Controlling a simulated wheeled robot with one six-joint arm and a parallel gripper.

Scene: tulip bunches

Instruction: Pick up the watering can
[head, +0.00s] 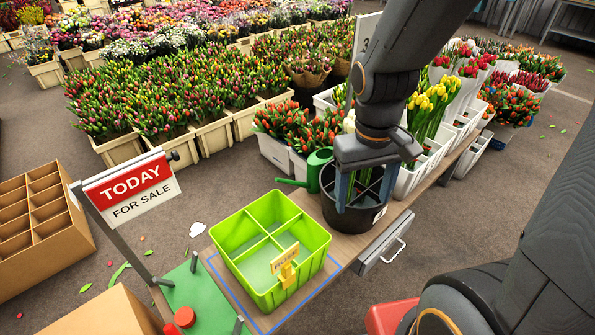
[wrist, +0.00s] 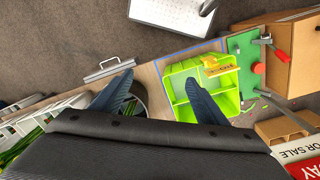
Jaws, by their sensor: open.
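The green watering can (head: 317,168) stands on the bench in the head view, behind the green crate. Its spout points left, and its right side is partly hidden by the black bucket and my gripper. I cannot make it out in the wrist view. My gripper (head: 364,188) is open and points down over the black bucket (head: 345,215), to the right of the can.
A bright green divided crate (head: 312,268) with a yellow tag stands in front of the can. White tulip buckets (head: 408,180) stand behind and right of my gripper. A drawer with a handle (head: 395,250) juts from the bench. A TODAY sign (head: 132,187) stands at left.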

